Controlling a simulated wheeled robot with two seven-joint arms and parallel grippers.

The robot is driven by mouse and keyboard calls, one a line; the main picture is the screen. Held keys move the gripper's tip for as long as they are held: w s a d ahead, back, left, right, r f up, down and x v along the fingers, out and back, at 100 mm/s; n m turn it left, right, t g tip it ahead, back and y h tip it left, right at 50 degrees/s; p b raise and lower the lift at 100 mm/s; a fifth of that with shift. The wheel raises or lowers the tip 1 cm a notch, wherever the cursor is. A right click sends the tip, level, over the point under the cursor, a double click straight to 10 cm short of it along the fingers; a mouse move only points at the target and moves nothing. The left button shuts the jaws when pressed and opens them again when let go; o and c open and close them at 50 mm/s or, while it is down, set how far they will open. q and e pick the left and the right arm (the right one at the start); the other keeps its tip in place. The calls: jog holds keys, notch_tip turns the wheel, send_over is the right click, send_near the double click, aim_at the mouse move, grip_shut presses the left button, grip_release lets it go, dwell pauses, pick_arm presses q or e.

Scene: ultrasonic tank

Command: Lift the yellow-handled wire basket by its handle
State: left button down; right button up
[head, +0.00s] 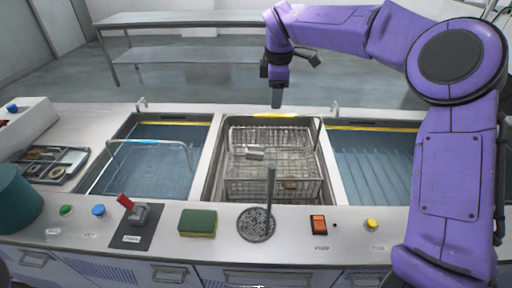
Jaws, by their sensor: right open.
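The wire basket (262,170) stands in the middle tank, with small parts lying inside it. Its yellow handle (275,116) lies along the top at the back of the basket. My right gripper (277,103) points down just above the yellow handle in the picture, empty; the gap between its fingers is hard to make out from here. A blue-handled wire frame (150,142) stands in the left tank. My left gripper is not in view.
The left tank (118,132) and right tank (345,190) hold bluish liquid. On the front counter are a red lever (126,202), a green-yellow sponge (198,223), a round strainer (256,224), an orange switch (318,224) and several knobs. A tray (78,172) is at left.

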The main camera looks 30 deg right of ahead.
jog(key=shift+w+f, duration=0.1)
jog(key=shift+w, duration=0.45)
notch_tip(320, 180, down, 3)
jog(key=shift+d+r+p, duration=0.1)
jog(key=shift+r+p, duration=0.1)
jog(key=shift+p, duration=0.25)
notch_tip(320, 180, down, 7)
jog(key=p, duration=0.2)
jog(key=shift+w+p, duration=0.35)
jog(key=shift+w, duration=0.05)
jog(key=shift+s+r, duration=0.15)
jog(key=shift+s, duration=0.1)
jog(key=shift+c, duration=0.8)
jog(key=c, duration=0.5)
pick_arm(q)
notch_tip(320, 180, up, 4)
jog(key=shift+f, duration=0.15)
pick_arm(e)
jog(key=shift+w, duration=0.15)
grip_shut()
